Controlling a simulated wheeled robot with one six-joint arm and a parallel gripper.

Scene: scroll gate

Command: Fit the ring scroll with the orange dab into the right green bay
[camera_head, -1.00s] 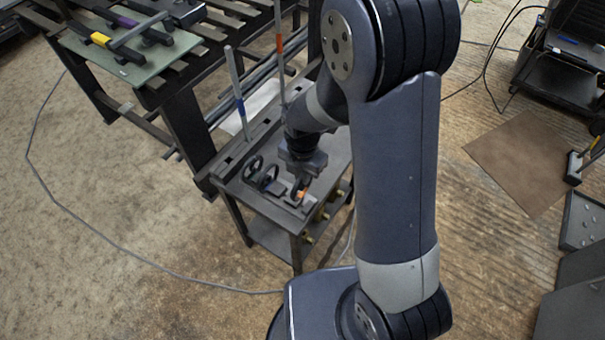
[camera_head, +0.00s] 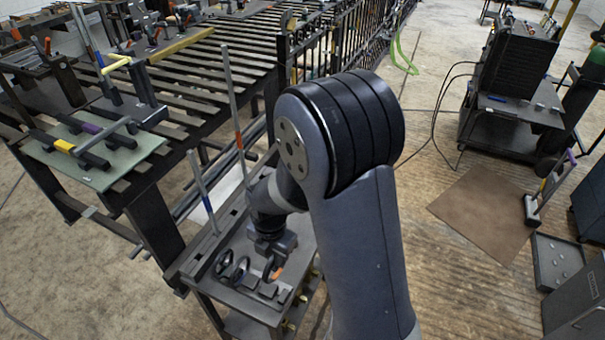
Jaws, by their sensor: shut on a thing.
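My gripper (camera_head: 274,252) points down over the small dark stand and is shut on a dark ring scroll with an orange dab (camera_head: 277,273). The ring is small in the picture and partly hidden by the jaws. I cannot tell whether its lower edge clears the stand top. Other dark ring scrolls (camera_head: 234,270) stand on the stand to the left of my gripper. A dark gate or fence with upright bars (camera_head: 335,55) runs along the back.
The stand (camera_head: 213,245) carries tall rods (camera_head: 232,95) at its back left. A slatted table (camera_head: 190,85) with a pale green board (camera_head: 110,172) is at left. A black cart (camera_head: 510,95) stands at right.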

